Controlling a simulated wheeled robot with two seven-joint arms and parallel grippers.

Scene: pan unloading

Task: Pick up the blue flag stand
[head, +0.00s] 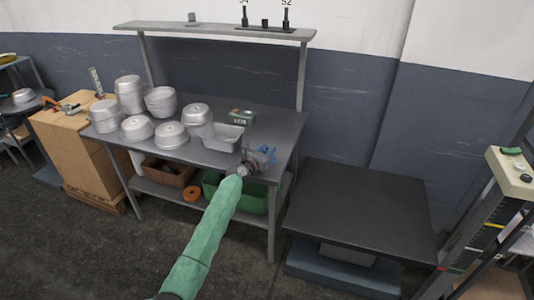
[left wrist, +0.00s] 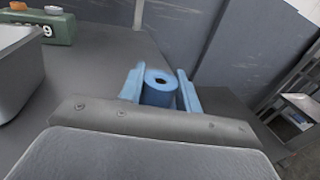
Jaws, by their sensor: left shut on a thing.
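The blue flag stand (left wrist: 158,97) is a short blue cylinder with a dark hole in its top. It stands upright between the two blue fingers of my left gripper (left wrist: 160,84) in the left wrist view. In the head view my left gripper (head: 268,155) is at the front right part of the grey table (head: 275,120), and the stand is hard to tell from the fingers there. The gripper is shut on the stand. The stand's lower part is hidden in the left wrist view. My right gripper is not in view.
A grey metal tray (head: 222,137) lies just left of the gripper, with a green numbered box (head: 242,117) behind it. Several silver pans (head: 171,135) fill the table's left. A shelf (head: 215,32) runs above. A lower dark platform (head: 360,205) at right is clear.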

